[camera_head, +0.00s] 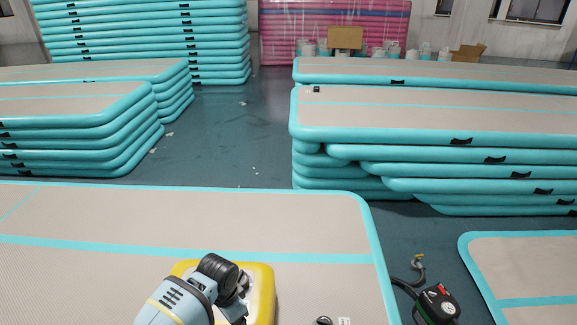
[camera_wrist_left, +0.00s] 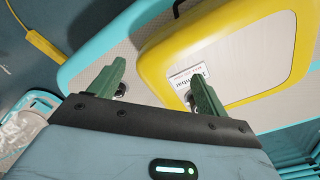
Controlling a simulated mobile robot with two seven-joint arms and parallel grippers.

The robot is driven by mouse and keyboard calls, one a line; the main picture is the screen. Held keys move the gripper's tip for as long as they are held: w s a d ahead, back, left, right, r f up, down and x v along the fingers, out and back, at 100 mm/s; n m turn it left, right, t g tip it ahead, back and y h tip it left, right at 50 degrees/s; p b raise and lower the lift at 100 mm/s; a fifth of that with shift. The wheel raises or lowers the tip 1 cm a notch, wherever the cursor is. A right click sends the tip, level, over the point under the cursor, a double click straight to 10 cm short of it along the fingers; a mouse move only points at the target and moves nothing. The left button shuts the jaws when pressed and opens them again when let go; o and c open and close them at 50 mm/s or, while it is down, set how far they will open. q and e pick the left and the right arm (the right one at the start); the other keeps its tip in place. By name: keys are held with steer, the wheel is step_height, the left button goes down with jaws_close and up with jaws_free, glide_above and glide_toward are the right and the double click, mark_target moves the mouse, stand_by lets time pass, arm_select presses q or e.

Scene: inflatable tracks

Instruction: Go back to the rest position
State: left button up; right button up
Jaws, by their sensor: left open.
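My left gripper (camera_wrist_left: 157,88) shows in the left wrist view with its two green fingers spread apart and nothing between them. Beyond the fingers is a yellow-edged inflatable piece with a pale top (camera_wrist_left: 268,58) and a small printed label (camera_wrist_left: 188,76). In the head view my left arm reaches in at the bottom, over the same yellow-edged piece (camera_head: 262,290), partly hiding it; the fingers cannot be made out there. The yellow piece lies on a teal-edged grey mat (camera_head: 310,215). My right gripper is not in view.
Stacked teal tracks stand at left (camera_head: 75,130) and right (camera_head: 430,125). A black pump (camera_head: 437,305) sits on the floor between the near mat and another mat (camera_head: 530,265). Open dark floor (camera_head: 235,140) runs between the stacks.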

arm_select(q)
steer(key=s+d+f+n+t+h+p, duration=0.2)
steer(key=s+f, duration=0.1)
steer(key=s, duration=0.6)
steer(key=s+d+f+n+t+h+p, duration=0.1)
steer(key=s+d+f+n+t, duration=0.15)
steer(key=s, duration=0.55)
steer(key=s+a+r+n+t+p, duration=0.1)
steer(key=s+a+r, duration=0.2)
steer(key=s, duration=0.2)
steer(key=s+a+r+n+t+y+p, duration=0.1)
steer(key=s+a+r, duration=0.2)
steer(key=s, duration=0.3)
steer(key=s+a+r+n+t+p, duration=0.1)
steer(key=s+a+r+t, duration=0.1)
steer(key=s+a, duration=0.2)
steer(key=shift+s+r, duration=0.4)
steer(key=shift+s, duration=0.8)
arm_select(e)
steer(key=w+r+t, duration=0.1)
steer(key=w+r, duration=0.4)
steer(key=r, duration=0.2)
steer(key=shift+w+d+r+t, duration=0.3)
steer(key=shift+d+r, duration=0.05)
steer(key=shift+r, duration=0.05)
arm_select(q)
steer(key=shift+a, duration=0.1)
